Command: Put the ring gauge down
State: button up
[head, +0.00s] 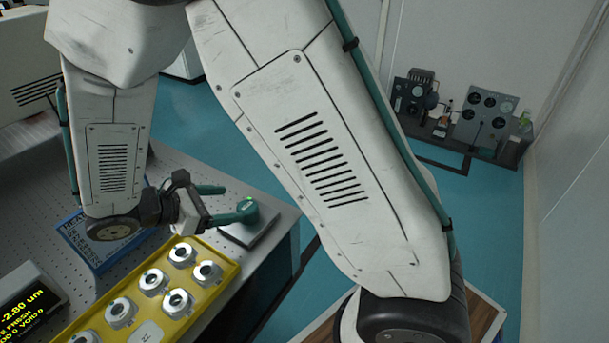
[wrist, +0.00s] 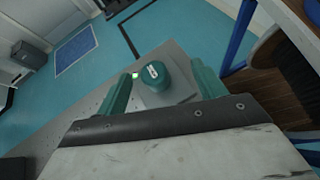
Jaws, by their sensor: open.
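My gripper (head: 228,203) is open with nothing between its teal fingers near the table's right corner. In the wrist view my gripper (wrist: 161,73) has one finger on each side of the picture, with a gap. A teal round piece with a pale mark on top (wrist: 153,76) shows through that gap. In the head view the teal piece (head: 248,210) stands on a grey square plate (head: 258,233), just beyond the fingers. Silver ring-shaped pieces (head: 207,273) stand in a yellow tray (head: 232,271). I cannot tell which piece is the ring gauge.
A blue book (head: 75,235) lies under my wrist. A display box (head: 28,300) stands at the lower left. The perforated table (head: 178,164) ends close to the plate. Teal floor (head: 320,195) lies beyond. A shelf with instruments (head: 460,150) is at the back right.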

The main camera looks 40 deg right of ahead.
jog(key=s+d+r+m+g+y, duration=0.2)
jog(key=s+d+r+m+y, duration=0.3)
jog(key=s+d+r+m, duration=0.4)
jog(key=s+r+m+t+y, duration=0.3)
jog(key=s+r+m+y, duration=0.4)
jog(key=s, duration=0.3)
jog(key=shift+s+m+t, duration=0.25)
jog(key=shift+m+t, duration=0.05)
